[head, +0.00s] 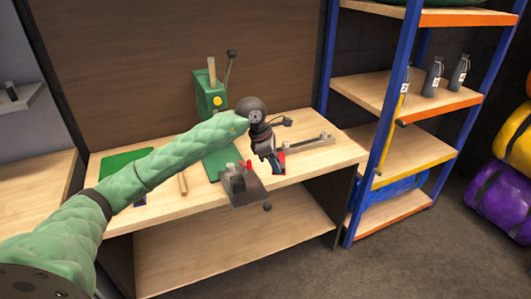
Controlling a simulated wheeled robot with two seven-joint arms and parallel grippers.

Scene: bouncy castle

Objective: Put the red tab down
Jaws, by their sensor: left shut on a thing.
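My left gripper (274,162) is over the workbench, to the right of the dark metal fixture, pointing down. It is shut on a red piece (281,158), which looks like the red tab; the fingers hide part of it. Whether the tab touches the bench top is hard to tell. Another small red part (249,165) stands on the dark fixture (243,189) at the bench's front edge. My right gripper is out of view.
The wooden workbench (325,158) carries a green press (208,97), a green mat (122,162), a wooden stick (183,184) and a metal bar (310,143). A blue-framed shelf (386,90) with dark bottles stands close on the right. The bench's right end is fairly clear.

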